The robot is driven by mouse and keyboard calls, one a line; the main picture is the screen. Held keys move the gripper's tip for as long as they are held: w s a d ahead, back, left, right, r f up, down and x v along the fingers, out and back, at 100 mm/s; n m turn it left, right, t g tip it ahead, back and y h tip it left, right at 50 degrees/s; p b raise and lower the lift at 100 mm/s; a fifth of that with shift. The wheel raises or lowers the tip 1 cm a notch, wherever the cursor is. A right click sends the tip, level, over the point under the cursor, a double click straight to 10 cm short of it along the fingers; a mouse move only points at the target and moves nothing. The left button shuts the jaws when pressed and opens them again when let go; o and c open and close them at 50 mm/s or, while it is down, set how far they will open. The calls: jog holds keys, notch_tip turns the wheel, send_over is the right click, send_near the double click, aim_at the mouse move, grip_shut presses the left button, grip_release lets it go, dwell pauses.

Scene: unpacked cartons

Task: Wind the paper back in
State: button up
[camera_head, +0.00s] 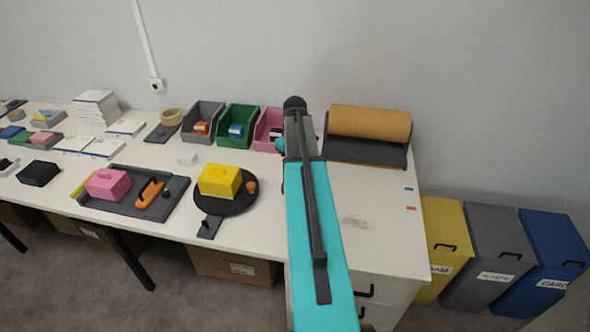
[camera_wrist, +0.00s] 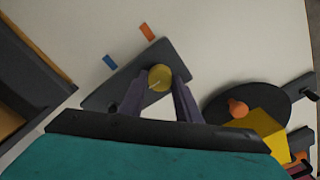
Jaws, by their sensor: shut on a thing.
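The brown paper roll (camera_head: 369,122) sits in a dark holder (camera_head: 366,153) at the back right of the bench. Its dark frame and some brown also show at the left edge of the wrist view (camera_wrist: 38,72). A yellow round knob (camera_wrist: 160,77) with a pale line stands on a dark angular plate (camera_wrist: 101,101). My gripper (camera_wrist: 160,92) is shut on this knob, one finger on each side. In the head view my arm hides the knob and my gripper. I see no loose paper end clearly.
A blue mark (camera_head: 409,189) and an orange mark (camera_head: 411,208) lie on the bench's right part. A black turntable (camera_head: 238,204) with a yellow box (camera_head: 219,181) stands left of my arm. Green (camera_head: 238,125) and pink bins (camera_head: 267,128) line the back. Waste bins stand right of the bench.

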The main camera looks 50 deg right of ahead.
jog(key=shift+a, duration=0.15)
jog(key=o, duration=1.1)
jog(key=shift+c, duration=0.2)
jog(key=shift+r, duration=0.15)
notch_tip(320, 180, up, 14)
jog(key=b, duration=0.2)
jog(key=shift+f+b, duration=0.25)
jog(key=shift+b, duration=0.05)
